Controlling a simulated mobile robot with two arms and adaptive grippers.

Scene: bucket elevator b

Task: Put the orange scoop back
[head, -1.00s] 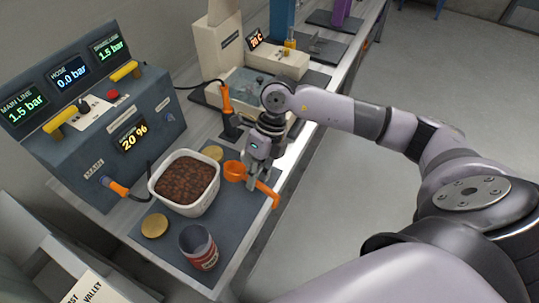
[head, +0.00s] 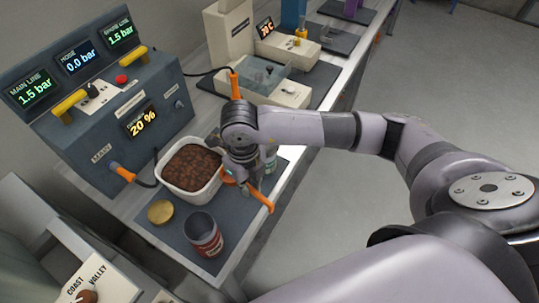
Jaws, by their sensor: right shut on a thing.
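The orange scoop (head: 261,198) is in my right gripper (head: 245,187) in the head view. Its handle sticks out toward the bench's front edge. Its round bowl is mostly hidden behind the fingers, close to the right side of the white tub. The white tub (head: 191,192) holds dark brown beans. My right gripper is shut on the scoop, above the dark mat. I cannot tell whether the scoop touches the mat or the tub. My left gripper is not in view.
A red-labelled can (head: 203,235) and a gold disc (head: 161,212) are on the dark mat (head: 188,248) in front of the tub. A control panel (head: 110,112) stands at left. A device with a clear tray (head: 262,75) is behind my gripper.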

